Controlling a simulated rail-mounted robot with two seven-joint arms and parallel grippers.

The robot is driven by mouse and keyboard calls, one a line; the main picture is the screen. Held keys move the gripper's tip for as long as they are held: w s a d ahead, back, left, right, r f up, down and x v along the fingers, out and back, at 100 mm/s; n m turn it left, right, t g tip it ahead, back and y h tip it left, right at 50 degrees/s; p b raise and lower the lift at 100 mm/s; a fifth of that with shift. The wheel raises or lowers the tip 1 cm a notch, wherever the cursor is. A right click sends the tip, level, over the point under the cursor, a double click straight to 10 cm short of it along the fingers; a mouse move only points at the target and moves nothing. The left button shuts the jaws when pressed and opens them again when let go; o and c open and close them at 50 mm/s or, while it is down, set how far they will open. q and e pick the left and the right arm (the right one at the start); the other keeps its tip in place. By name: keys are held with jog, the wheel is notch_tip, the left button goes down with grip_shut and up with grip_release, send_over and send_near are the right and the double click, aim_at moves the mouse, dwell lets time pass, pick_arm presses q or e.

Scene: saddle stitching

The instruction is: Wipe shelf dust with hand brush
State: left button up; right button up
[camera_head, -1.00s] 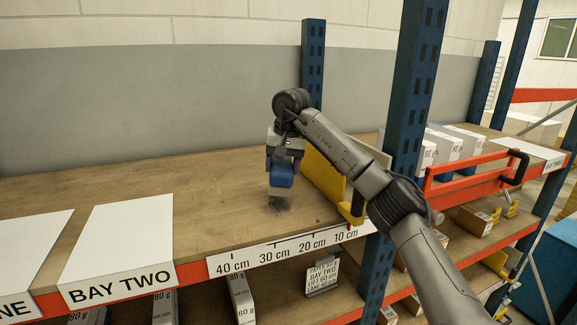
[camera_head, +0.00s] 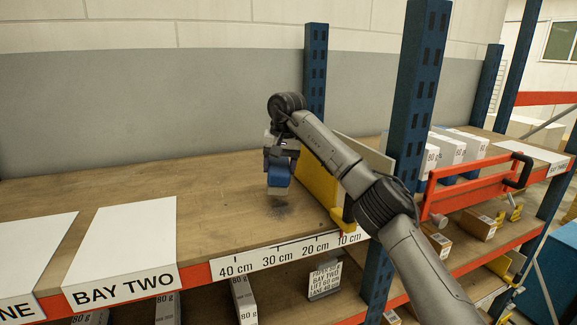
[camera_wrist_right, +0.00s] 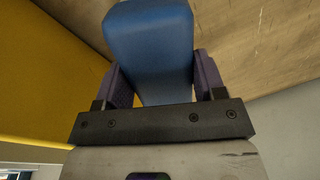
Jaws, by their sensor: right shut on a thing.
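My right gripper (camera_head: 281,150) is shut on the blue hand brush (camera_head: 278,170) and holds it at the wooden shelf (camera_head: 215,205), left of the yellow divider. The brush's blue body (camera_wrist_right: 150,45) fills the space between the fingers in the right wrist view. Its lower end is lighter; I cannot tell whether it touches the shelf. A patch of dark dust (camera_head: 281,210) lies on the shelf just in front of the brush. My left gripper is not in view.
The yellow divider (camera_head: 318,180) stands close right of the brush, and the blue post (camera_head: 411,100) is further right. A red frame (camera_head: 470,185) sits beyond it. White cards (camera_head: 125,245) lie at left. A scale strip (camera_head: 285,253) runs along the front edge. The shelf's middle is clear.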

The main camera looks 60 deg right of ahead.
jog(key=shift+g, duration=0.9)
jog(key=f, duration=0.3)
jog(key=w+f, duration=0.1)
jog(key=shift+a+f, duration=0.4)
jog(key=shift+w+r, duration=0.45)
jog(key=shift+r, duration=0.25)
jog(key=shift+w+a+r, duration=0.2)
jog(key=shift+w, duration=0.05)
jog(key=shift+w+a+r, duration=0.1)
jog(key=shift+a+r, duration=0.05)
jog(key=shift+r, duration=1.15)
jog(key=shift+r+p, duration=0.3)
jog(key=shift+r, duration=0.25)
